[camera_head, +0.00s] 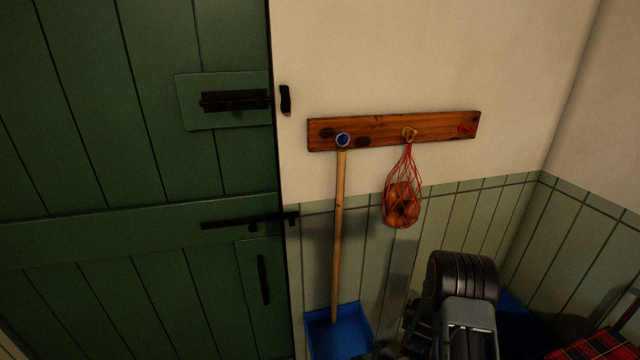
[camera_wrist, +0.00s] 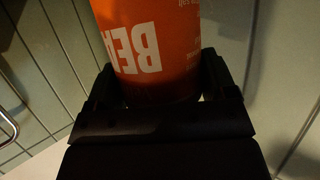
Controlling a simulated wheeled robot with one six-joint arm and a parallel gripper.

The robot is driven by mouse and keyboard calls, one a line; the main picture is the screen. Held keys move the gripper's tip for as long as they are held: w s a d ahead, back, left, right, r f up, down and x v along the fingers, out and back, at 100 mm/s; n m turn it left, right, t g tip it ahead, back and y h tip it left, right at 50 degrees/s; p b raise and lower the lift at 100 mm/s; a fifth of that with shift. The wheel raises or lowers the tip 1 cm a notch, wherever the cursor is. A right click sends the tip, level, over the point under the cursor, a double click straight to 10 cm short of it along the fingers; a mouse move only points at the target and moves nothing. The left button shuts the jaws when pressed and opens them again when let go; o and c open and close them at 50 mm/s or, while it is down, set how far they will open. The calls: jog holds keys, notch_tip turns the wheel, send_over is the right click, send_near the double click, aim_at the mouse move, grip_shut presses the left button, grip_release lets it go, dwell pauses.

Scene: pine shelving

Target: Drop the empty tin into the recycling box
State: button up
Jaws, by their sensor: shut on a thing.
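My gripper (camera_wrist: 160,84) is shut on an orange tin (camera_wrist: 150,38) in the wrist view, one finger on each side of it. The tin has white lettering that reads upside down, and its top end runs out of the picture. In the head view my dark arm fills the lower right and the tin does not show. A blue surface (camera_head: 523,324) shows partly behind my arm there; I cannot tell whether it is the recycling box.
A blue long-handled dustpan (camera_head: 340,332) hangs from a wooden peg rail (camera_head: 375,132), beside a red net of onions (camera_head: 402,204). A green door (camera_head: 130,160) is at left. A red tartan cloth (camera_head: 605,346) lies at lower right. Green panelling lines the wall.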

jog(key=w+d+f+m+g+h+b, duration=0.25)
jog(key=d+b, duration=0.25)
jog(key=d, duration=0.7)
jog(key=w+d+f+m+g+h+b, duration=0.25)
jog(key=d+b, duration=0.25)
jog(key=d, duration=0.7)
jog(key=w+d+f+m+g+h+b, duration=0.1)
jog(key=w+d+m+g+b, duration=0.3)
jog(key=d, duration=0.8)
notch_tip(320, 180, down, 6)
jog(key=s+n+t+b, duration=0.1)
jog(key=s+t+b, duration=0.1)
jog(key=b, duration=0.5)
jog(key=shift+s+d+t+b, duration=0.2)
jog(key=shift+t+b, duration=0.1)
jog(key=o, duration=0.9)
jog(key=shift+c, duration=0.2)
jog(key=shift+a, duration=0.1)
jog(key=p+v, duration=0.1)
jog(key=v, duration=1.2)
jog(key=shift+a+p, duration=0.35)
